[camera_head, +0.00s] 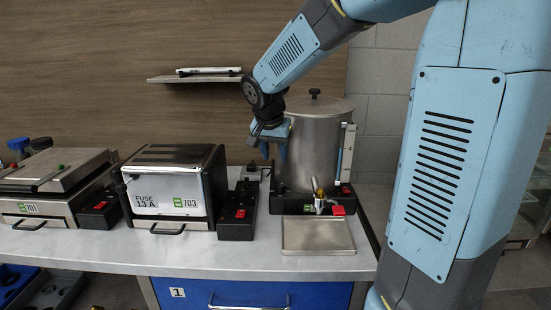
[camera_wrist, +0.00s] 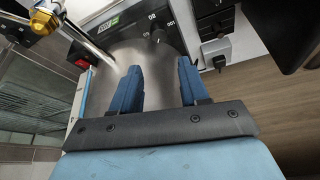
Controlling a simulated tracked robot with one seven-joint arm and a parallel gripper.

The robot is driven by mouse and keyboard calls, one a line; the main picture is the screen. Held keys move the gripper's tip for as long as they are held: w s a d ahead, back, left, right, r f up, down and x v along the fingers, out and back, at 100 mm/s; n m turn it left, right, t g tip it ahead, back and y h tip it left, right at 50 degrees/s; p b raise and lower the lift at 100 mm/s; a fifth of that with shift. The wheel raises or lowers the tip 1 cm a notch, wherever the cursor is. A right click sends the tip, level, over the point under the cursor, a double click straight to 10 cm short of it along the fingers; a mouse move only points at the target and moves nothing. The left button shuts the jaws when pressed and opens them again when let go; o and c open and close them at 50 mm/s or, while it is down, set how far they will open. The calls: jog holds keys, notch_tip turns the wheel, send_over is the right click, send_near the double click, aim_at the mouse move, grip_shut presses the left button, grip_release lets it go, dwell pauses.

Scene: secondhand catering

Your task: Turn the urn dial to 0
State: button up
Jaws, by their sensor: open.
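The urn is a tall steel cylinder (camera_head: 318,140) with a lid knob, standing on a black base at the back right of the counter. In the wrist view, its steel wall (camera_wrist: 125,55) fills the middle. A dark round dial (camera_wrist: 160,37) with printed numbers beside it shows near the top, beyond my fingertips; its exact setting is too small to read. I cannot make the dial out in the head view. My gripper (camera_head: 271,150) is in front of the urn's left side, pointing down. In the wrist view, its blue fingers (camera_wrist: 160,70) are apart with nothing between them.
A brass-and-steel tap (camera_head: 318,195) and red switch (camera_head: 346,190) are on the urn's front. A drip tray (camera_head: 318,238) lies before it. Left stand a black control box (camera_head: 237,212), a steel toaster-like appliance (camera_head: 172,190) and a grill (camera_head: 50,180). The counter front (camera_head: 225,255) is clear.

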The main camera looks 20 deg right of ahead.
aim_at(280, 185)
jog(key=shift+o, duration=0.5)
jog(key=shift+o, duration=1)
jog(key=shift+w+a+m, duration=0.15)
jog(key=shift+m, duration=0.35)
jog(key=w+d+f+m, duration=0.1)
jog(key=f+m, duration=0.1)
jog(key=f, duration=0.2)
jog(key=w+d+f+m+g+h, duration=0.1)
jog(key=f+m, duration=0.1)
jog(key=f, duration=0.2)
jog(key=w+d+f+m, duration=0.1)
jog(key=w+f+m, duration=0.1)
jog(key=f, duration=0.2)
jog(key=shift+w+f+g+h, duration=0.1)
jog(key=shift+f+g+h, duration=0.2)
jog(key=shift+c, duration=0.2)
jog(key=c, duration=1)
